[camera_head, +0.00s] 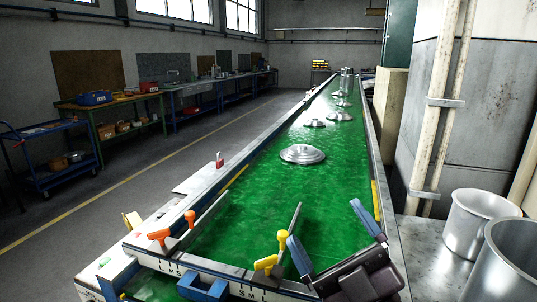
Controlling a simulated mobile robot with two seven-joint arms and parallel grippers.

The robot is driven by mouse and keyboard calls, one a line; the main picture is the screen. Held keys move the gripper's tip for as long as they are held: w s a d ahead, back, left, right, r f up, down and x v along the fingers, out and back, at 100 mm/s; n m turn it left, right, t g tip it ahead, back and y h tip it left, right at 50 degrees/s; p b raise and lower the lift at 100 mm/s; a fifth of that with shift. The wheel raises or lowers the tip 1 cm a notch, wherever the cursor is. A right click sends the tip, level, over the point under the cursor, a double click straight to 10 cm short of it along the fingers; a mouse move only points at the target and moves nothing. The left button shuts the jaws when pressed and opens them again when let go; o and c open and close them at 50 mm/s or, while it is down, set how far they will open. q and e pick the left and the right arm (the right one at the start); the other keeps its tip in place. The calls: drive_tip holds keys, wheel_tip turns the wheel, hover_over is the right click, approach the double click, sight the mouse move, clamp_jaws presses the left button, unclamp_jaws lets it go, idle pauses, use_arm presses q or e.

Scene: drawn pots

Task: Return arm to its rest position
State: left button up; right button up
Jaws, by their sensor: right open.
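My right gripper (323,221) is at the lower right of the head view, over the near end of the green conveyor (235,205). Its two blue-grey fingers are spread wide apart, with nothing seen between them except a thin metal bar behind. My left gripper is not in view. A round silver lid (303,154) lies on the belt beyond the right gripper, clear of it. Smaller-looking lids (315,122) lie farther along the belt. Two open metal pots stand on a grey surface at the right, one behind (470,232) and one nearer (507,272), apart from the gripper.
Orange levers (159,237) and yellow levers (268,262) stand at the near conveyor end, the yellow close to the right gripper. A pale column with pipes (435,125) rises at right. A blue cart (50,155) and workbenches line the left wall. The left floor is clear.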

drive_tip(key=d+f+m+g+h, duration=0.3)
drive_tip(key=d+f+m+h, duration=0.55)
drive_tip(key=f, duration=0.25)
drive_tip(key=d+f+m+g+h, duration=0.3)
drive_tip(key=d+f+m+h, duration=0.45)
drive_tip(key=f+h, duration=0.2)
drive_tip(key=s+d+f+g+y, duration=0.1)
drive_tip(key=s+d+f+g, duration=0.1)
drive_tip(key=s+f+g, duration=0.6)
drive_tip(key=s+d+f+g+y, duration=0.1)
drive_tip(key=s+d+f+g, duration=0.15)
drive_tip(key=s+f, duration=0.6)
drive_tip(key=w+f+t, duration=0.6)
drive_tip(key=f+t, duration=0.1)
drive_tip(key=f, duration=0.1)
drive_tip(key=shift+w+a+f+n, duration=0.15)
drive_tip(key=shift+a+f+n, duration=0.2)
drive_tip(key=shift+a, duration=0.1)
